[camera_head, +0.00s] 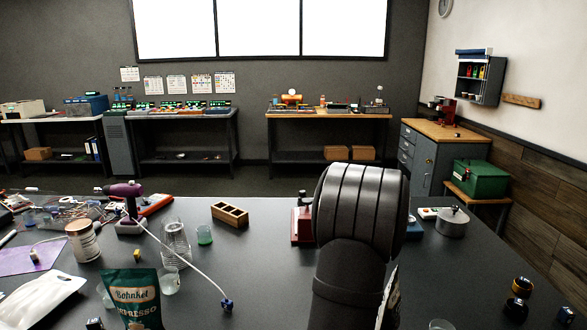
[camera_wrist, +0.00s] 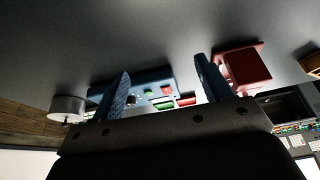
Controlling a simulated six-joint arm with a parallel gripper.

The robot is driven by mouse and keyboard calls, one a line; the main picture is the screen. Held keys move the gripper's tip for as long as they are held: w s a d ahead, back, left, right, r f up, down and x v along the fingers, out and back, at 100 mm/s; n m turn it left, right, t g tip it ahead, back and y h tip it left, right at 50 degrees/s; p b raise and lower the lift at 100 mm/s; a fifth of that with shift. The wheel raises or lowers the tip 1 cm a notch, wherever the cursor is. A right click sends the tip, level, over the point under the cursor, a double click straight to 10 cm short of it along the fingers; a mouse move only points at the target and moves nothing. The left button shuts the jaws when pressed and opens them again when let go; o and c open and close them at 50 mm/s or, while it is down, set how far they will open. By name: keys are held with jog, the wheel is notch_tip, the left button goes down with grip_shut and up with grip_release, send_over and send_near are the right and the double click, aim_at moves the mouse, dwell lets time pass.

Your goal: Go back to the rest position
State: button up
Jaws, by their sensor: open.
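My gripper (camera_wrist: 162,68) shows in the wrist view with its two blue fingers spread apart and nothing between them. The wrist view is upside down. Beyond the fingers, apart from them, is a blue device (camera_wrist: 150,80) with green and red parts. A red block-like device (camera_wrist: 242,68) is beside the right finger in that view. In the head view my dark arm rises in the middle right over the table (camera_head: 270,270) and hides my gripper.
A red device (camera_head: 302,222) stands left of my arm and a metal pot (camera_head: 452,222) right of it. A green coffee bag (camera_head: 135,298), a glass carafe (camera_head: 174,243), a wooden box (camera_head: 230,214) and a purple-topped tool (camera_head: 125,195) stand left. The table's middle front is mostly clear.

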jog(key=s+d+m, duration=0.2)
jog(key=s+d, duration=0.1)
jog(key=d, duration=0.6)
jog(key=shift+s+d+h, duration=0.15)
jog(key=shift+s+h, duration=0.15)
jog(key=shift+h, duration=0.1)
jog(key=shift+w, duration=0.1)
jog(key=w+a+n+y, duration=0.1)
jog(key=w+a+n, duration=0.1)
jog(key=a, duration=0.8)
jog(key=w+a+n+y, duration=0.1)
jog(key=w+a+n, duration=0.1)
jog(key=a, duration=0.9)
jog(key=shift+w+a+n, duration=0.15)
jog(key=shift+w+n, duration=0.15)
jog(key=shift+w, duration=0.6)
